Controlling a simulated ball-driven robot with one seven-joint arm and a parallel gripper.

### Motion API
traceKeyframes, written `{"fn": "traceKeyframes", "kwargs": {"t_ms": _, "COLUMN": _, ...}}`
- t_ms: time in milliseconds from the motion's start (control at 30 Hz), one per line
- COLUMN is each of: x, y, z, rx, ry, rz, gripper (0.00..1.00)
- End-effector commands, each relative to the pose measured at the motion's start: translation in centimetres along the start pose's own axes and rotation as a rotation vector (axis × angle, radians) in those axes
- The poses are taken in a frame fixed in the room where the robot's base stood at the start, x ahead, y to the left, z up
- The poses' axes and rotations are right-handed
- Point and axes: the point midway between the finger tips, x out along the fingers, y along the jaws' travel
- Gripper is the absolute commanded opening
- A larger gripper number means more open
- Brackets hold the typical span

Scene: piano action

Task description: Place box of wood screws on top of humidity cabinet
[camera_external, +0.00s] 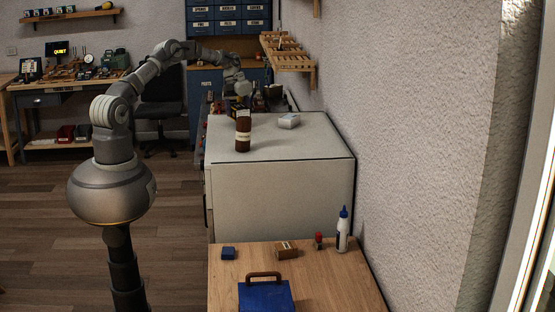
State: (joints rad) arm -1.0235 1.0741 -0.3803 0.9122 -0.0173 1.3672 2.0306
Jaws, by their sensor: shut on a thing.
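The white cabinet (280,182), which I take for the humidity cabinet, stands in the middle against the right wall with a flat, mostly bare top. My arm reaches from the left to the cabinet's far end. My gripper (240,101) is low there, fingers pointing down and too small to see clearly. It is shut on a small dark box (237,113) with a yellowish edge, likely the box of wood screws.
A wooden rack (288,58) juts from the wall beyond. The nearer wooden table (225,285) holds a blue case (266,297) and a white bottle (343,235).

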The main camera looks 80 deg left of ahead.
Motion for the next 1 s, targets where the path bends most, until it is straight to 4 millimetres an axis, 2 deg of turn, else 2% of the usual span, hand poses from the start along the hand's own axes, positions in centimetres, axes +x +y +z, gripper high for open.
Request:
{"fn": "traceKeyframes", "kwargs": {"t_ms": 67, "x": -0.1, "y": -0.5, "z": 0.1, "rx": 0.0, "ry": -0.001, "rz": -0.003, "gripper": 0.26}}
{"fn": "traceKeyframes", "kwargs": {"t_ms": 300, "x": 3.0, "y": -0.4, "z": 1.4, "rx": 0.001, "ry": 0.0, "rz": -0.002, "gripper": 0.26}}
{"fn": "traceKeyframes", "kwargs": {"t_ms": 667, "x": 3.5, "y": -0.4, "z": 1.6, "rx": 0.001, "ry": 0.0, "rz": -0.003, "gripper": 0.26}}
{"fn": "traceKeyframes", "kwargs": {"t_ms": 700, "x": 3.5, "y": -0.3, "z": 1.6, "rx": 0.001, "ry": 0.0, "rz": -0.001, "gripper": 0.9}}
{"fn": "traceKeyframes", "kwargs": {"t_ms": 733, "x": 3.5, "y": -0.3, "z": 1.6, "rx": 0.001, "ry": 0.0, "rz": -0.001, "gripper": 0.97}}
{"fn": "traceKeyframes", "kwargs": {"t_ms": 767, "x": 3.5, "y": -0.3, "z": 1.6, "rx": 0.001, "ry": 0.0, "rz": -0.001, "gripper": 1.0}}
{"fn": "traceKeyframes", "kwargs": {"t_ms": 1000, "x": 3.5, "y": -0.3, "z": 1.6, "rx": 0.001, "ry": 0.0, "rz": -0.001, "gripper": 1.0}}
